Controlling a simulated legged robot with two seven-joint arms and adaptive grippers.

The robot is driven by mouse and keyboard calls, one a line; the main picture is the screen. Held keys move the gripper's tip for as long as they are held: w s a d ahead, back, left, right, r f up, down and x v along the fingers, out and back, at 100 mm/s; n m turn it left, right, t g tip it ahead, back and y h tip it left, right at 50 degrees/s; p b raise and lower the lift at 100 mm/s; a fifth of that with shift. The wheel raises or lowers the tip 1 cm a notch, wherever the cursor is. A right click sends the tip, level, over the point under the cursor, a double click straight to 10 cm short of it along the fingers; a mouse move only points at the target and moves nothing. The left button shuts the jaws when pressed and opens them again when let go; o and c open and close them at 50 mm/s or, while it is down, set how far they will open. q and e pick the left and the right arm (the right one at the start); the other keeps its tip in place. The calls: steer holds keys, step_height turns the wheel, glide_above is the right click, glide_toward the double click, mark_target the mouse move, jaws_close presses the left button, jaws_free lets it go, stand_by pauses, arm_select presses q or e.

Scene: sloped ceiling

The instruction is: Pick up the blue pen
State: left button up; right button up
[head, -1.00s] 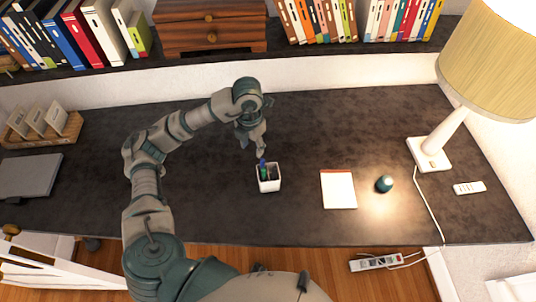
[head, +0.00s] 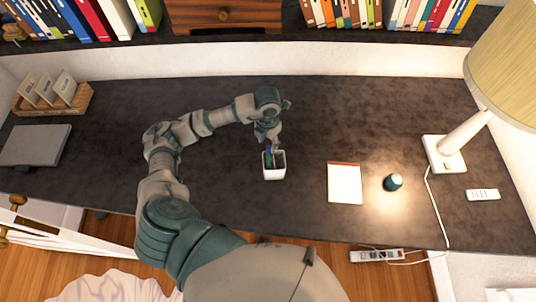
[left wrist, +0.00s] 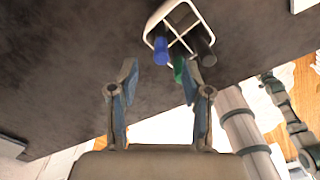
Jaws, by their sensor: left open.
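The blue pen (head: 268,153) stands in a white divided pen cup (head: 274,174) on the dark desk. In the left wrist view the blue pen (left wrist: 161,50) is in one compartment, with a green pen (left wrist: 179,69) and a black pen (left wrist: 205,50) in others. My left gripper (head: 270,141) is just above the cup's far side, close to the pen tops. In the left wrist view its fingers (left wrist: 158,74) are apart and empty. The blue pen lies ahead of the gap between them. The green pen is close to one finger. My right gripper is not in view.
A notepad (head: 345,184), a teal round object (head: 393,182), a lamp (head: 459,140) and a remote (head: 483,194) are right of the cup. A laptop (head: 36,145) and a wooden tray (head: 52,104) are far left. The desk around the cup is clear.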

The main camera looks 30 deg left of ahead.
mark_target(268, 147)
arm_select(q)
step_height(268, 147, down, 5)
steer(key=shift+w+d+f+p, duration=0.1)
steer(key=shift+p, duration=0.35)
steer(key=c, duration=0.9)
